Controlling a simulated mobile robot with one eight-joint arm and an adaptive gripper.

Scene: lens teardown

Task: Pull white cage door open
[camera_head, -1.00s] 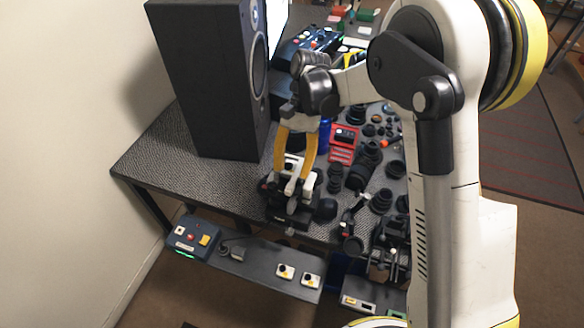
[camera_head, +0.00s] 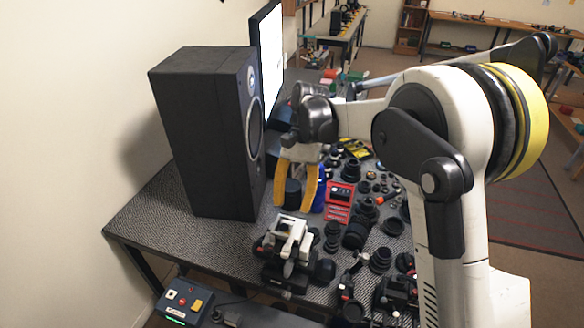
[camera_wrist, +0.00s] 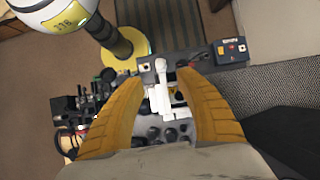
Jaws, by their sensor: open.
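A dark device (camera_head: 275,262) with a white part (camera_head: 290,236) on top stands at the near edge of the table. This white part is the likeliest match for the white cage door, but I cannot tell whether it is hinged, shut or ajar. My gripper (camera_head: 294,206) hangs above and just behind it, its two yellow fingers spread and empty. In the wrist view the white part (camera_wrist: 158,92) shows between the open fingers (camera_wrist: 163,82), apparently farther away and not held.
A large black speaker (camera_head: 205,135) stands close to the left of my gripper. Several dark lens parts and a red box (camera_head: 339,203) crowd the table to the right. A control box (camera_head: 185,303) with coloured buttons sits below the table's front edge.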

